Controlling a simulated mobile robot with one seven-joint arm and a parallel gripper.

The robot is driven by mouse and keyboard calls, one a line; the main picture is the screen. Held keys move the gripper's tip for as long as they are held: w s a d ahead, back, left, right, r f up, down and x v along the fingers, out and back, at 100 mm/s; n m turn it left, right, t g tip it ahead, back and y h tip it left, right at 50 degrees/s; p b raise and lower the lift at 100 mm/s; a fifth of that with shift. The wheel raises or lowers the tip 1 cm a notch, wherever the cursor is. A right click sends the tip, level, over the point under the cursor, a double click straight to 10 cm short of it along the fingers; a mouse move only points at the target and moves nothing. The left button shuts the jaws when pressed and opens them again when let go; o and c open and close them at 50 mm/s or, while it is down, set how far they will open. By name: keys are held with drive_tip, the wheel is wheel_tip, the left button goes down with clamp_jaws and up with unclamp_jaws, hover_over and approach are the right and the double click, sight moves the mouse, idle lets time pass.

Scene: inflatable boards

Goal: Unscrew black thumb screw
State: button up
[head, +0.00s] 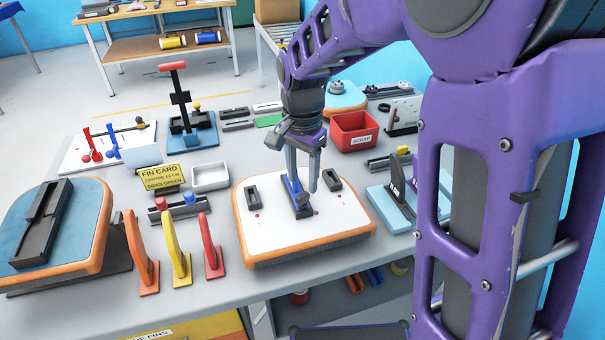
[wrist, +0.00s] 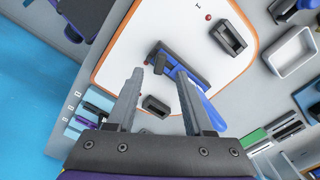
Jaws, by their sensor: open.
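The white board with an orange rim (head: 345,229) lies at the front middle of the table; it also shows in the wrist view (wrist: 125,45). A black base with a blue fin (head: 300,208) sits in its middle; the blue fin (wrist: 210,108) also shows in the wrist view, beside and beyond the right finger. I cannot make out a black thumb screw for certain. My gripper (head: 302,183) points down over the base; its fingers (wrist: 160,72) are apart with nothing seen held between them. The fingers hide part of the base and fin.
Two black boxes (head: 253,197) (head: 332,180) flank the base on the board. Orange, yellow and red fins (head: 177,255) stand at the front left. A yellow fin card (head: 162,177), a white tray (head: 210,177) and a red scrap bin (head: 354,131) stand behind.

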sight(303, 195)
drive_tip(key=shift+m, duration=0.7)
drive_tip(key=shift+f, duration=0.15)
drive_tip(key=shift+f+b, duration=1.45)
drive_tip(key=shift+f, duration=0.8)
clamp_jaws()
